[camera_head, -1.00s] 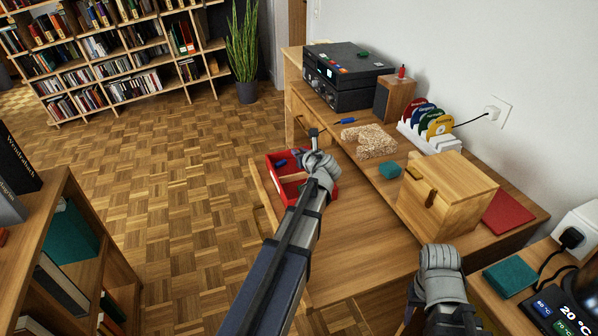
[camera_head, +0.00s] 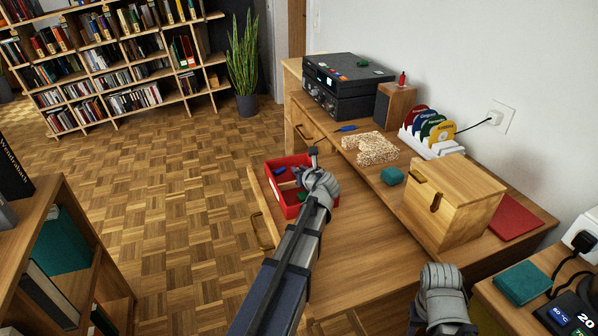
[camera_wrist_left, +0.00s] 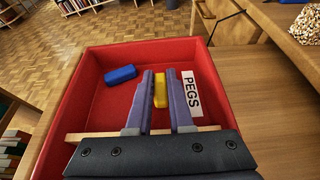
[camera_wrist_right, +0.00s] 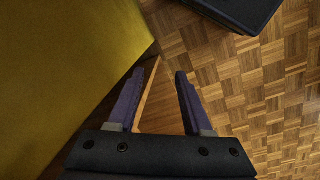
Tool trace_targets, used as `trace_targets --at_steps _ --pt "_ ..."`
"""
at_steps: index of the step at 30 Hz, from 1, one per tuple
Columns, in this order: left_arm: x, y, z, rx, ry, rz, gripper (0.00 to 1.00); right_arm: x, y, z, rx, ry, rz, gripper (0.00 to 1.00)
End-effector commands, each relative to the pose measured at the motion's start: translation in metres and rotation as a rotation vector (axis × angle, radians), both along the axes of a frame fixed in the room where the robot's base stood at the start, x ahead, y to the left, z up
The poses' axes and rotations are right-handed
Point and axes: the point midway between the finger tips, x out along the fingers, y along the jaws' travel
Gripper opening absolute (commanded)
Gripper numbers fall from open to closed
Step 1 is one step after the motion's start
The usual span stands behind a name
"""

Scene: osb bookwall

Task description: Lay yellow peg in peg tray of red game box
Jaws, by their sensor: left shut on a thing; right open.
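The red game box (camera_head: 272,172) lies in the open desk drawer, and my left gripper (camera_head: 313,160) is over it. In the left wrist view the red box (camera_wrist_left: 82,85) has a compartment with a white PEGS label (camera_wrist_left: 192,93) and a wooden divider at the near side. The yellow peg (camera_wrist_left: 160,90) is between my left fingers (camera_wrist_left: 160,85), which are shut on it, inside or just above that compartment; the exact height is unclear. A blue peg (camera_wrist_left: 121,74) lies on the compartment's floor. My right gripper (camera_wrist_right: 157,80) is open and empty.
The drawer floor (camera_head: 365,235) beside the red box is clear.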

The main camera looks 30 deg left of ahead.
Motion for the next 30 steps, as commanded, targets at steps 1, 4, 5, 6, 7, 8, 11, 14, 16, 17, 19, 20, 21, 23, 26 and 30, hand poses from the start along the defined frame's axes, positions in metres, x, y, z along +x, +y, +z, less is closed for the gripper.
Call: trace_targets --at_steps 1,4,5,6,7,8,11,14,16,17,19,20,21,23,26,30 --pt "0.000 0.000 -0.001 0.000 0.000 0.000 0.23 0.000 0.000 -0.001 0.000 0.000 0.000 0.50" --pt "0.000 0.000 -0.001 0.000 0.000 0.000 0.34 0.000 0.000 -0.001 0.000 0.000 0.000 0.50" --pt "0.000 0.000 -0.001 0.000 0.000 0.000 0.37 0.000 0.000 -0.001 0.000 0.000 0.000 0.50" --pt "0.000 0.000 -0.001 0.000 0.000 0.000 0.42 0.000 0.000 -0.001 0.000 0.000 0.000 0.50" --pt "0.000 0.000 -0.001 0.000 0.000 0.000 0.45 0.000 0.000 -0.001 0.000 0.000 0.000 0.50" --pt "0.000 0.000 -0.001 0.000 0.000 0.000 0.49 0.000 0.000 -0.001 0.000 0.000 0.000 0.50" --pt "0.000 0.000 -0.001 0.000 0.000 0.000 0.50 0.000 0.000 -0.001 0.000 0.000 0.000 0.50" --pt "0.000 0.000 -0.001 0.000 0.000 0.000 0.50 0.000 0.000 -0.001 0.000 0.000 0.000 0.50" --pt "0.000 0.000 0.000 0.000 0.000 0.000 0.50 0.000 0.000 0.000 0.000 0.000 0.000 0.50" --pt "0.000 0.000 0.002 0.000 0.000 0.000 0.50 0.000 0.000 0.002 0.000 0.000 0.000 0.50" --pt "-0.002 -0.002 0.005 0.000 0.000 -0.001 0.50 0.000 0.000 0.005 0.000 0.000 0.000 0.50" --pt "-0.005 -0.006 0.007 0.000 0.000 -0.002 0.50 0.000 0.000 0.007 0.000 0.000 0.000 0.50" --pt "-0.010 -0.010 0.010 0.000 0.000 -0.002 0.50 0.000 0.000 0.010 0.000 0.000 0.000 0.50" --pt "-0.018 -0.018 0.015 0.000 0.000 -0.001 0.50 0.000 0.000 0.015 0.000 0.000 0.000 0.50" --pt "-0.031 -0.034 0.024 0.000 0.001 -0.004 0.50 0.000 0.000 0.024 0.000 0.000 0.000 0.50" --pt "-0.048 -0.054 0.035 0.000 0.001 -0.004 0.50 0.000 0.000 0.035 0.000 0.000 0.000 0.50"
